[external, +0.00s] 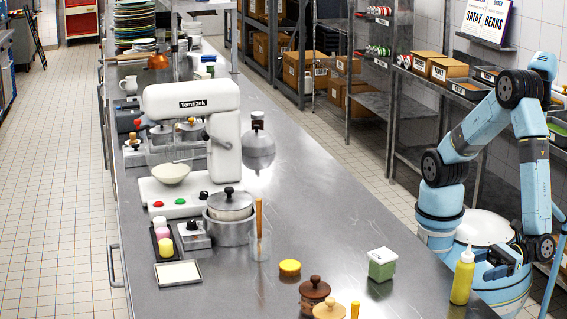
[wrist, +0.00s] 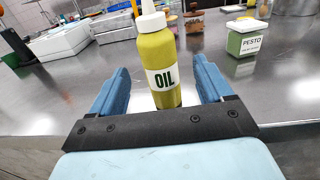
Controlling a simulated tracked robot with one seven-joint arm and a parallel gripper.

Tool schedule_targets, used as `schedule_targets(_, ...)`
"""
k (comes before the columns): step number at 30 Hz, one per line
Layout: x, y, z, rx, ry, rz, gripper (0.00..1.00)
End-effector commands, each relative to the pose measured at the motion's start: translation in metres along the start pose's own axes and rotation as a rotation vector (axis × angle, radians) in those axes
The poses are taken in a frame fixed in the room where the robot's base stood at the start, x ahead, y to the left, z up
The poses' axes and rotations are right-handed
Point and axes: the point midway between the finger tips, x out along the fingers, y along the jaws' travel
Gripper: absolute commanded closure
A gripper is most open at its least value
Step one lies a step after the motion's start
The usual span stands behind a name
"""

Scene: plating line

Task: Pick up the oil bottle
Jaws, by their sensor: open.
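The oil bottle (external: 463,276) is yellow-green with a white nozzle. It stands upright on the steel counter (external: 345,215) near its right edge in the external view. In the wrist view the oil bottle (wrist: 157,65) is straight ahead with its OIL label facing me. My gripper (wrist: 160,88) is open, and its two blue fingers show to the left and right of the bottle, with visible gaps. The bottle's lower end is partly near the black palm in the picture; I cannot tell how deep it sits between the fingers. In the external view my gripper (external: 512,262) is low beside the counter's right edge.
A green pesto container (external: 382,265) stands left of the bottle in the external view. Wooden-lidded jars (external: 314,291), a yellow lid (external: 290,268) and a lidded pot (external: 230,222) stand farther left. A white mixer (external: 205,115) is behind.

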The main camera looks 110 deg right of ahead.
Motion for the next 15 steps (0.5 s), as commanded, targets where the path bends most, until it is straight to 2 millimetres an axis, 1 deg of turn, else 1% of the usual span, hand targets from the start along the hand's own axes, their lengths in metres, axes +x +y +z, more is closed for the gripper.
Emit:
schedule_targets(3,0.008,0.000,0.000,0.000,0.001,0.001,0.21)
schedule_targets(8,0.013,0.000,0.000,0.000,0.000,0.001,0.21)
schedule_targets(11,0.023,0.000,-0.001,0.001,0.000,-0.001,0.21)
schedule_targets(15,0.042,0.001,-0.003,0.000,-0.001,-0.001,0.21)
